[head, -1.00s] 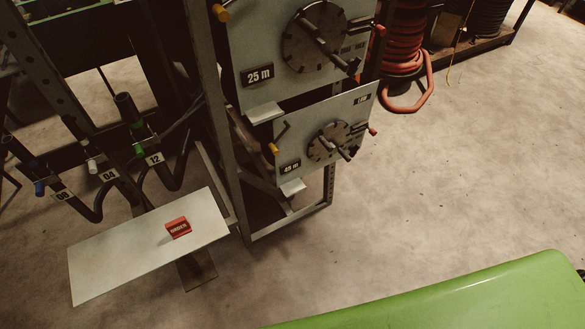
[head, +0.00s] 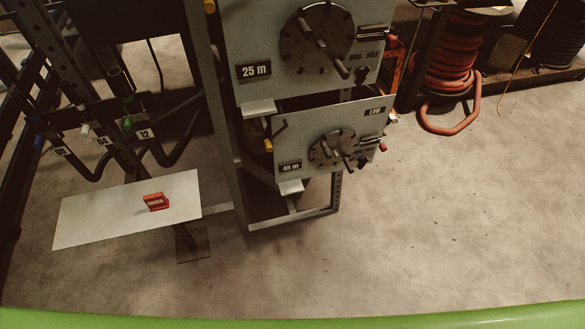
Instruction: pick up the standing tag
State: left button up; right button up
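The standing tag (head: 156,201) is a small red block with a dark label and white lettering too small to read surely. It stands on a pale flat shelf (head: 90,222) at the left of the head view, right of the shelf's middle. Nothing touches the tag except the shelf under it. Neither of my grippers shows in the head view.
A metal frame right of the shelf carries a 25 m dial panel (head: 258,92) and a 45 m dial panel (head: 300,148). Numbered hoses (head: 95,165) hang behind the shelf. Red hose coils (head: 450,75) stand at the back right. Open floor (head: 430,220) lies at right.

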aim_at(157, 201)
jog(key=u, duration=1.2)
